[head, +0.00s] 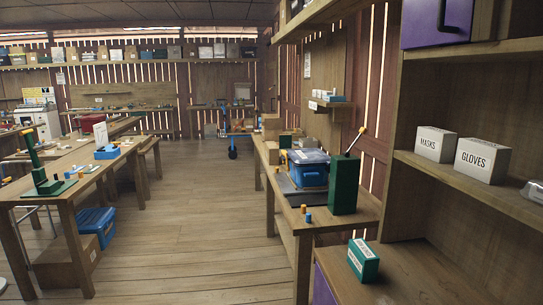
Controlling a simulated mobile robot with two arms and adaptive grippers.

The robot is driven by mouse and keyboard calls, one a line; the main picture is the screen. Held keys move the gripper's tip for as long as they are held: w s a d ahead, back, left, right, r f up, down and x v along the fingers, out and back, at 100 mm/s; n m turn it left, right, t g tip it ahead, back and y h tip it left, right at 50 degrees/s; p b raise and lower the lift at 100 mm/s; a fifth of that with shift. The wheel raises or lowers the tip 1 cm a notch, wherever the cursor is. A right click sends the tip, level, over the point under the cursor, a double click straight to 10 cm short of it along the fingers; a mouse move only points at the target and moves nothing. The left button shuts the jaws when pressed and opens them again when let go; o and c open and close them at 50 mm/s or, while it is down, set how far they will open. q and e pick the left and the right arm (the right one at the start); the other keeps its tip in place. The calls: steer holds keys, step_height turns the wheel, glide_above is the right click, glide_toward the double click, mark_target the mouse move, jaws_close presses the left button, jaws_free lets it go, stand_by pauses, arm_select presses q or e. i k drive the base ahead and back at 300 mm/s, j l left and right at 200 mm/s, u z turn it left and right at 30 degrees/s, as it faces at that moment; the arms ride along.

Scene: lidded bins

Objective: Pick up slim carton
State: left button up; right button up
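No object carries a readable mark naming it the slim carton, and I cannot tell for certain which one it is. A small green and white carton (363,260) sits on the low wooden surface at the lower right, near its left edge. A tall, narrow dark green box (343,184) stands upright on the right bench, with a stick rising from its top. White cartons marked MASKS (435,144) and GLOVES (482,160) sit side by side on the right shelf. Neither of my grippers is in the head view.
A blue lidded bin (308,168) stands on the right bench (335,214), with small orange and blue pieces near the front edge. A long table (62,190) on the left holds tools. A blue bin (96,224) lies beneath it. The wooden floor (195,220) between is clear.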

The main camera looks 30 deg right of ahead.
mark_target(272, 151)
steer(key=z, duration=1)
steer(key=i+j+z, duration=0.3)
steer(key=i+j, duration=1)
steer(key=i, duration=0.4)
steer(key=i+j+z, duration=0.3)
steer(key=i+j, duration=1.25)
steer(key=j, duration=0.15)
steer(key=z, duration=0.25)
steer(key=i+j+z, duration=0.15)
steer(key=j+z, duration=0.15)
steer(key=i+j+z, duration=0.1)
steer(key=j+z, duration=0.15)
steer(key=i+j+z, duration=0.1)
steer(key=j+z, duration=0.2)
steer(key=j, duration=0.1)
